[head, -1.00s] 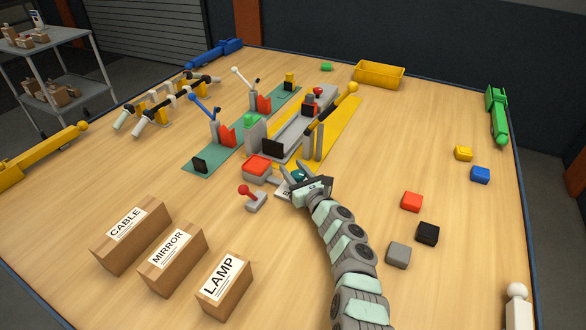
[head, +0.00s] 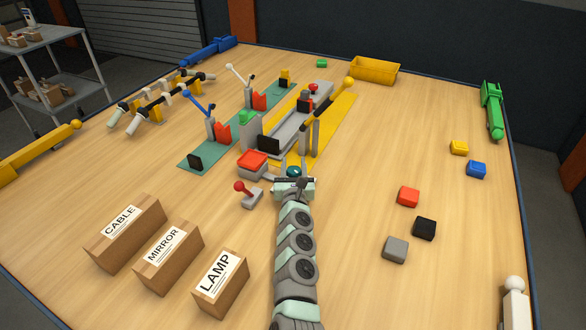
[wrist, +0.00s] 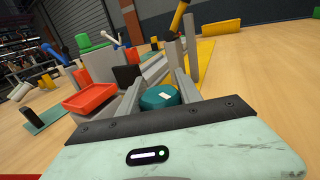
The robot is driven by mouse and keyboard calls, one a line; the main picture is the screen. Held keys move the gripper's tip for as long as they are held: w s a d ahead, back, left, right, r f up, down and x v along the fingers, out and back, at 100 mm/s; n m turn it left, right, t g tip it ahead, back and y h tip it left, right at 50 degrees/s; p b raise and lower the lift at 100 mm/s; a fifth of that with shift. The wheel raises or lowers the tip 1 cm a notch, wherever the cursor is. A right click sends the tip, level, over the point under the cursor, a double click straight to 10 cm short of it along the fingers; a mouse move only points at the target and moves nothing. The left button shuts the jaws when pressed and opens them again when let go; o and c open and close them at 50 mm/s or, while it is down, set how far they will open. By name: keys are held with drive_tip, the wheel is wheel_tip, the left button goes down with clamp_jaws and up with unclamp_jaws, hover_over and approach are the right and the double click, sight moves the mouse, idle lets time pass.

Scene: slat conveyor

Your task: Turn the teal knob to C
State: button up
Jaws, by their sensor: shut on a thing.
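The teal knob (wrist: 158,97) sits between the two fingers of my gripper in the wrist view, with a small light mark on its top. In the head view the teal knob (head: 294,171) shows just past the end of my gripper (head: 293,172). The fingers are shut on the knob, one on each side. The knob's plate and its letters are hidden behind my gripper, so I cannot read where the knob points.
A red-topped grey box (head: 252,160) and a red-knobbed lever (head: 247,193) stand close on the left. The grey conveyor (head: 290,128) lies beyond. Labelled cartons (head: 222,287) are at front left, with several coloured blocks (head: 408,196) at right.

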sight(294, 175)
idle(0.3)
drive_tip(key=o, duration=1.4)
drive_tip(key=shift+c, duration=0.2)
drive_tip(key=shift+s, duration=0.1)
drive_tip(key=shift+s+d+r+p, duration=0.1)
drive_tip(key=shift+s+p, duration=0.5)
drive_tip(key=shift+p, duration=0.35)
drive_tip(key=s+p, duration=0.7)
drive_tip(key=shift+s, duration=0.4)
drive_tip(key=shift+s+p, duration=0.7)
drive_tip(key=shift+s, duration=0.1)
